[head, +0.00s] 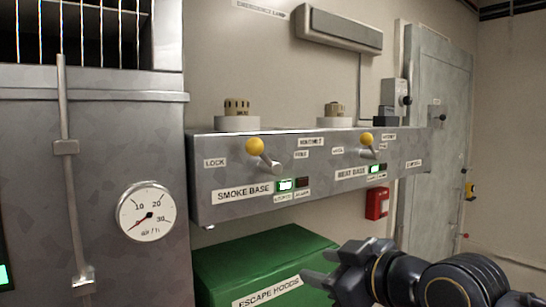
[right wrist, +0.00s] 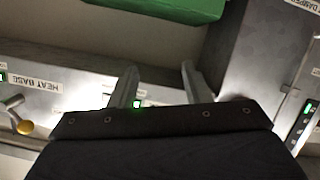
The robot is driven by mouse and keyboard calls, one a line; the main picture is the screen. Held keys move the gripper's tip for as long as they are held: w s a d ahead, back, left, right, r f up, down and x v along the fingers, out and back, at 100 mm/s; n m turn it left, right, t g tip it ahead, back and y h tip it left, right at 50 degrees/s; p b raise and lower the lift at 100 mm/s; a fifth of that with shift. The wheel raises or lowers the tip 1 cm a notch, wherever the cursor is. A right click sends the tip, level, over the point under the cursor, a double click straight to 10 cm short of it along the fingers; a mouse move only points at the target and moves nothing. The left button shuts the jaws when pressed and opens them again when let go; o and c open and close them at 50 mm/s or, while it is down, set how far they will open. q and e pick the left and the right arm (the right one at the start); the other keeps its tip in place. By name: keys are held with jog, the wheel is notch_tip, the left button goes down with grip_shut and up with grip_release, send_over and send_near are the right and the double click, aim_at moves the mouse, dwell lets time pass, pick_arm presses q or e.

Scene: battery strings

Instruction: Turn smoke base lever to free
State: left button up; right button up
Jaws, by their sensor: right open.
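The smoke base lever (head: 255,146) has a yellow ball knob on a metal shaft, on the front of a grey wall box. Its knob sits up and left of its pivot, between the LOCK label (head: 214,162) and the FREE label (head: 301,154). The SMOKE BASE label (head: 244,190) and a lit green indicator (head: 286,185) are below it. My right gripper (head: 318,267) is open and empty, below and right of the lever, apart from it, in front of the green box. Its two fingers also show in the right wrist view (right wrist: 157,68). My left gripper is not in view.
The heat base lever (head: 367,139), also yellow-knobbed, is on the same box to the right; it shows in the right wrist view (right wrist: 25,127). A green escape hoods box (head: 240,257) is below. A grey cabinet with a gauge (head: 146,211) stands left.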

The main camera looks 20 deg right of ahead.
aim_at(278, 170)
jog(key=w+a+r+n+t+y+p, duration=0.1)
jog(key=w+a+r+n+t, duration=0.1)
jog(key=r, duration=0.5)
jog(key=w+a+r+n+t+y, duration=0.1)
jog(key=w+r+n, duration=0.1)
jog(key=r, duration=0.6)
jog(key=x, duration=0.2)
jog(key=p+x, duration=0.1)
jog(key=x, duration=0.1)
jog(key=p+x, duration=0.1)
jog(key=x, duration=0.1)
jog(key=shift+f, duration=0.3)
jog(key=shift+w+a, duration=0.1)
jog(key=shift+w, duration=0.3)
grip_shut()
